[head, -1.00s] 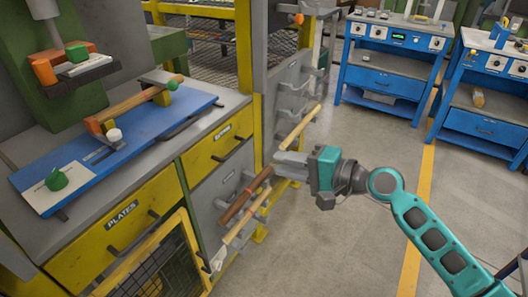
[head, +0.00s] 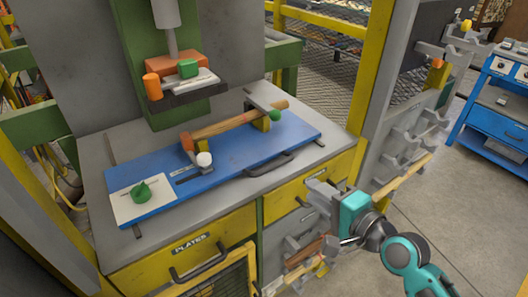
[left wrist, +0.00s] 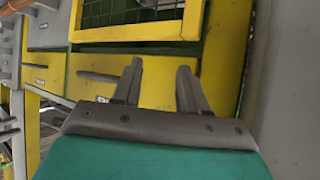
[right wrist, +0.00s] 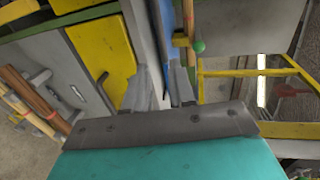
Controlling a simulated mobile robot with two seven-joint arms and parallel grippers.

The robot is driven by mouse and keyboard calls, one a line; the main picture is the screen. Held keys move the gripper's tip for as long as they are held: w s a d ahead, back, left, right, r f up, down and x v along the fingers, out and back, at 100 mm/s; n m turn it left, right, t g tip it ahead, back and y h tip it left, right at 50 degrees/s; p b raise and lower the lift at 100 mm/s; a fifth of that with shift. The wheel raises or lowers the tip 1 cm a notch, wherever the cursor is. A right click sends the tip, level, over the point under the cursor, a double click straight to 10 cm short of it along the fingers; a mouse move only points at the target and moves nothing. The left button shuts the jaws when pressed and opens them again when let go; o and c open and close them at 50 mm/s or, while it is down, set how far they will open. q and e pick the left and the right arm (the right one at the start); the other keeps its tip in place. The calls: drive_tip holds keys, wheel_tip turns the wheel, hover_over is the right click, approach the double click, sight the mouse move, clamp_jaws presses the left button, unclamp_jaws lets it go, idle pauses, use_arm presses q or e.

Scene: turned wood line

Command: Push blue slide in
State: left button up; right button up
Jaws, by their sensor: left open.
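The blue slide (head: 235,158) is a flat blue board on the grey bench, with a dark bar handle (head: 270,163) at its front edge. A wooden turned piece (head: 235,122) lies across it on supports, by a green ball (head: 275,116) and a white knob (head: 204,159). A white plate with a green knob (head: 141,190) is at its left end. My right gripper (head: 318,192) is in front of the bench, right of and below the handle, apart from it. Its fingers (right wrist: 160,85) are spread and empty. My left gripper (left wrist: 155,85) is open and empty, facing yellow drawer fronts; the head view does not show it.
A press with an orange block (head: 175,63) stands behind the slide. Below are yellow drawers, one labelled PLATES (head: 195,245). Wooden rods (head: 402,180) rest on grey racks (head: 405,125) to the right. A blue cabinet (head: 490,130) stands beyond clear floor.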

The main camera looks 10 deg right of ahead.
sight(279, 178)
drive_tip(key=x, duration=1.3)
drive_tip(key=shift+r, duration=0.1)
clamp_jaws()
drive_tip(key=shift+w, duration=0.1)
